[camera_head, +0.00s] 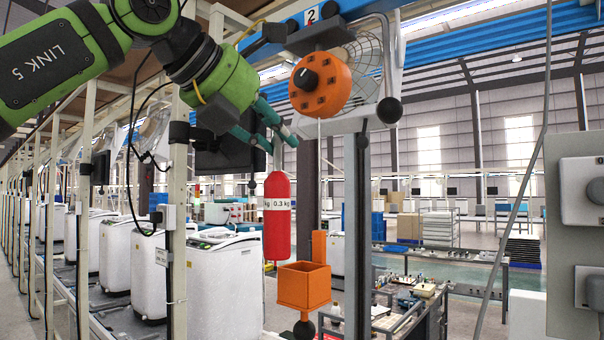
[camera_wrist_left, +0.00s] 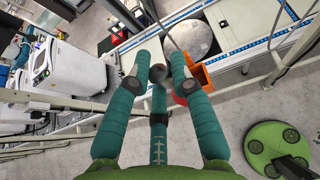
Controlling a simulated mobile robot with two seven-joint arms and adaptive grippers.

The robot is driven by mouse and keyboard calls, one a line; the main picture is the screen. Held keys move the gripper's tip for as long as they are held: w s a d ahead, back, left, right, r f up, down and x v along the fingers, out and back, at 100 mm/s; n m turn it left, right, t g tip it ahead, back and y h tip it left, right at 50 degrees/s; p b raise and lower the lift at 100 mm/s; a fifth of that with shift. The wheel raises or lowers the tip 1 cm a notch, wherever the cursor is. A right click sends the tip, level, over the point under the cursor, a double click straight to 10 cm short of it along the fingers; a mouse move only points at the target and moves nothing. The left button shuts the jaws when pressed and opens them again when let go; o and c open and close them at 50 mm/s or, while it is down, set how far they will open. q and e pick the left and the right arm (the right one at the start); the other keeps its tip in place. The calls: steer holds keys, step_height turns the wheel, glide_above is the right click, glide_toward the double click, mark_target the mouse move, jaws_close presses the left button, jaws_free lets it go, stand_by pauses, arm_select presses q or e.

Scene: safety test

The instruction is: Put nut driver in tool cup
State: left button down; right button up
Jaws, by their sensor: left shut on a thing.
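The nut driver (camera_head: 277,222) shows in the head view as a red cylinder with a white "0.3 kg" band, hanging upright. My left gripper (camera_head: 276,138), with teal fingers, is shut on its thin upper end. The tool cup (camera_head: 304,287) is an orange square open box on a dark post, below and slightly right of the driver's lower end, with a gap between them. In the left wrist view my left gripper (camera_wrist_left: 159,72) has a dark round end between its fingertips. The orange cup (camera_wrist_left: 205,74) shows partly behind the right finger.
A grey upright post (camera_head: 357,220) stands right of the cup. White washing machines (camera_head: 226,285) line the left. A grey electrical box (camera_head: 580,240) is at far right.

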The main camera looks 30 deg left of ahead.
arm_select(q)
steer(key=w+p, duration=0.2)
steer(key=w, duration=0.4)
step_height(320, 180, down, 7)
steer(key=shift+p, duration=0.3)
stand_by(0.4)
steer(key=shift+d+r, duration=0.1)
steer(key=c, duration=1.5)
jaws_free()
steer(key=shift+d+f, duration=0.1)
steer(key=shift+f, duration=0.2)
steer(key=o, duration=0.4)
steer(key=shift+r, duration=0.1)
steer(key=shift+r, duration=0.1)
